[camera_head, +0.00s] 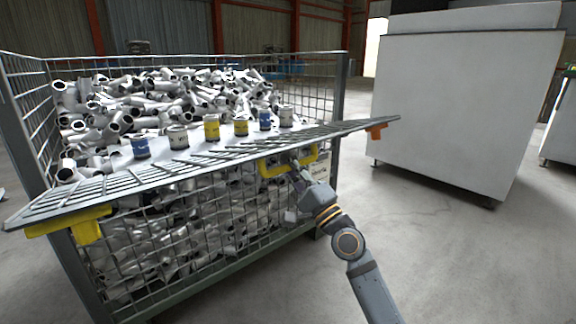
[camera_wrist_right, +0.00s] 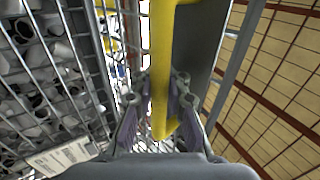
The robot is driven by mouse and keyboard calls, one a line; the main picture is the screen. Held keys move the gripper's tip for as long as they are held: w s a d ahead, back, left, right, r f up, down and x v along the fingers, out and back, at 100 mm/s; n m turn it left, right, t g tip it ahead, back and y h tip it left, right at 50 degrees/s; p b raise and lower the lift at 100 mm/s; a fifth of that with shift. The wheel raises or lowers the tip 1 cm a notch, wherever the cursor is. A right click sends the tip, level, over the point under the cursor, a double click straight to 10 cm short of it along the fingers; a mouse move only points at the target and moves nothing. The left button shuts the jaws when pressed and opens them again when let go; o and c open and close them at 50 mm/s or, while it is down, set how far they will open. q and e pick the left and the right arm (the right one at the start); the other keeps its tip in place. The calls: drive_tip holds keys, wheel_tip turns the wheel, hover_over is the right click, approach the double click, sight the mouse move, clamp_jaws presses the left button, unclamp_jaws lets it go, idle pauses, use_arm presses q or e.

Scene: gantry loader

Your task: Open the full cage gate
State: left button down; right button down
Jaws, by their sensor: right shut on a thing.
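The full cage (camera_head: 340,90) is a wire mesh crate heaped with grey metal pipe pieces. Its gate (camera_head: 105,188), a mesh panel at the front, is tilted outward, close to flat. A yellow handle (camera_head: 268,169) hangs on the gate's front edge. My right gripper (camera_head: 298,171) is shut on this handle; in the right wrist view the yellow bar (camera_wrist_right: 160,70) runs between its fingers. My left gripper is not in view.
Several cans, such as a yellow one (camera_head: 211,128), stand in a row at the gate's back side. Yellow brackets (camera_head: 88,230) and an orange latch (camera_head: 377,132) sit at its ends. A large white cabinet (camera_head: 460,110) stands at right. The floor between is clear.

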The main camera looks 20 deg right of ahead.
drive_tip(key=shift+s+r, duration=0.15)
drive_tip(key=shift+r, duration=0.2)
drive_tip(key=c, duration=1.3)
unclamp_jaws()
drive_tip(key=shift+s+d, duration=0.15)
drive_tip(key=shift+r, duration=0.15)
